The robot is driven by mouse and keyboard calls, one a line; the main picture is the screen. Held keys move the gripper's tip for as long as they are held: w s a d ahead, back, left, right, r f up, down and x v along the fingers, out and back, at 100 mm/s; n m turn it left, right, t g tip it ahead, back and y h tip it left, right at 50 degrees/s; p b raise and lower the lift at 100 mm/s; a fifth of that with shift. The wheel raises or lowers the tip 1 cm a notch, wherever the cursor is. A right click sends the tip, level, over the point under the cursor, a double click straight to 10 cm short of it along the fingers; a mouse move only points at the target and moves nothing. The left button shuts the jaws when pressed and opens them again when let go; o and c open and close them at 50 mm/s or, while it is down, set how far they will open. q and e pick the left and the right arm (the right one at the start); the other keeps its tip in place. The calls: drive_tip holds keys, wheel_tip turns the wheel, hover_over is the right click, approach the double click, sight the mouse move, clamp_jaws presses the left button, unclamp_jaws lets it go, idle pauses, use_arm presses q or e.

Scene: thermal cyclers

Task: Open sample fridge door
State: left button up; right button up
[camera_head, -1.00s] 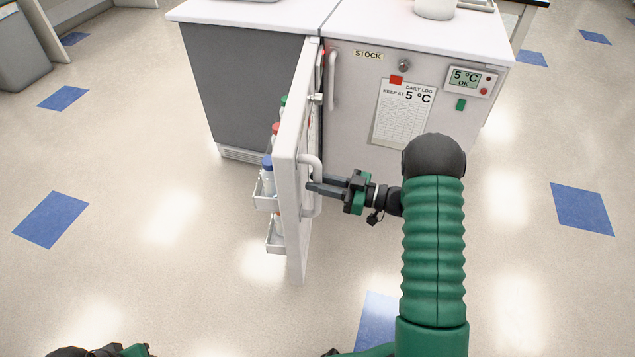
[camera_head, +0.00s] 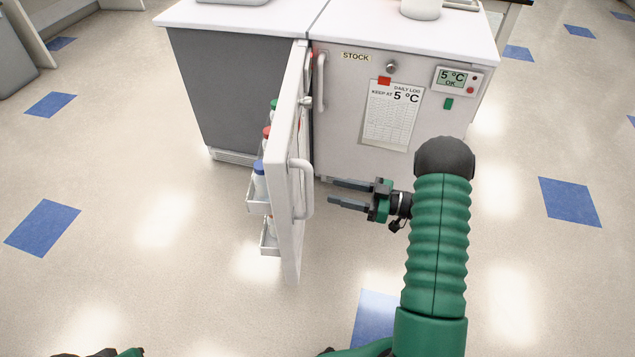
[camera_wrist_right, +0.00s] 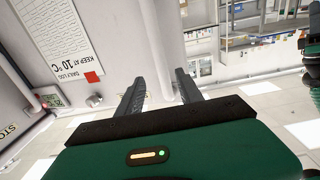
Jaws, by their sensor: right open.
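The fridge door (camera_head: 290,200) stands swung out from the left unit, roughly square to its front, with its inner side facing left. Its bins (camera_head: 259,205) hold bottles with blue, red and green caps. The door's white handle (camera_head: 304,189) is on its right-hand face. My right gripper (camera_head: 332,193) is open and empty, just right of the handle and apart from it, fingers pointing left. Its two dark fingers also show spread and empty in the right wrist view (camera_wrist_right: 160,90).
The left unit (camera_head: 230,100) has a grey front and a bottom grille. The STOCK fridge (camera_head: 345,110) beside it is shut, with its own handle (camera_head: 320,82), a log sheet and a 5 °C display. Pale floor with blue tiles is open left and in front.

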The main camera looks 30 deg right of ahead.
drive_tip(key=p+v, duration=0.1)
drive_tip(key=v, duration=0.7)
drive_tip(key=shift+s+d, duration=0.25)
drive_tip(key=shift+d, duration=0.05)
